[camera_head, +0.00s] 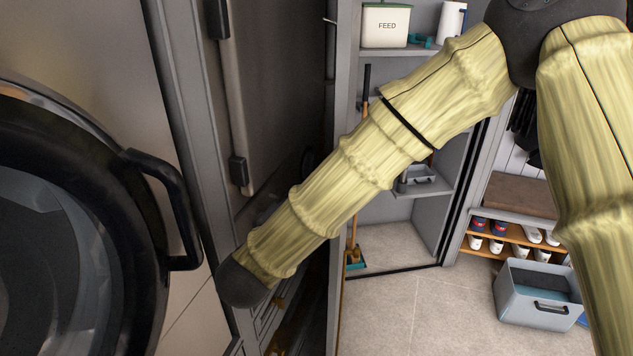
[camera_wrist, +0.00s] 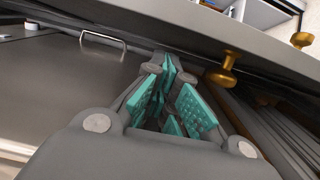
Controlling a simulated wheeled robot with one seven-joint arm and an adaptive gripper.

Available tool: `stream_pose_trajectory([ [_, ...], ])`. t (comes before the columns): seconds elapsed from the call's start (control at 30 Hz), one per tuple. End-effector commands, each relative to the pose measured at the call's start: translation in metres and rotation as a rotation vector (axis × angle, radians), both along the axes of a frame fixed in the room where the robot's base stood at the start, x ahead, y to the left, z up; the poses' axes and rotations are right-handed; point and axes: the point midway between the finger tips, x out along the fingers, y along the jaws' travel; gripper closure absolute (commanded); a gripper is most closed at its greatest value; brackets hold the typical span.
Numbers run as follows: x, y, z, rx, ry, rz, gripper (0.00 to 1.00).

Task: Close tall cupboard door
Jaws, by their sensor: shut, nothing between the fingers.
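The tall cupboard stands open in the head view, its shelves (camera_head: 425,192) showing. A grey upright panel (camera_head: 344,90) with a slim dark bar handle (camera_head: 330,50) on its left side looks like its door, seen nearly edge-on and swung out. My arm crosses in front of the panel's lower part. In the head view my gripper is hidden beyond the arm's end at lower left. In the wrist view my gripper (camera_wrist: 172,98) has teal pads drawn together, empty, close below a long grey panel edge (camera_wrist: 200,36). Whether it touches that edge I cannot tell.
A round machine door (camera_head: 90,220) with a black handle fills the left. A feed box (camera_head: 386,26) and a broom are in the cupboard. A shoe rack (camera_head: 510,240) and grey bin (camera_head: 538,296) stand right. Brass knobs (camera_wrist: 222,70) and a metal handle (camera_wrist: 103,42) lie near my gripper.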

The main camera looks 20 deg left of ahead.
Motion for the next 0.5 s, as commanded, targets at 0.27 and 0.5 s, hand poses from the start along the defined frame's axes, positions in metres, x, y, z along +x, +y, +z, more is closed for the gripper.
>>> stream_pose_trajectory([
  [0.27,0.038,0.000,0.000,0.003,0.003,0.005,1.00],
  [0.5,0.073,-0.004,0.000,0.004,0.003,0.005,1.00],
])
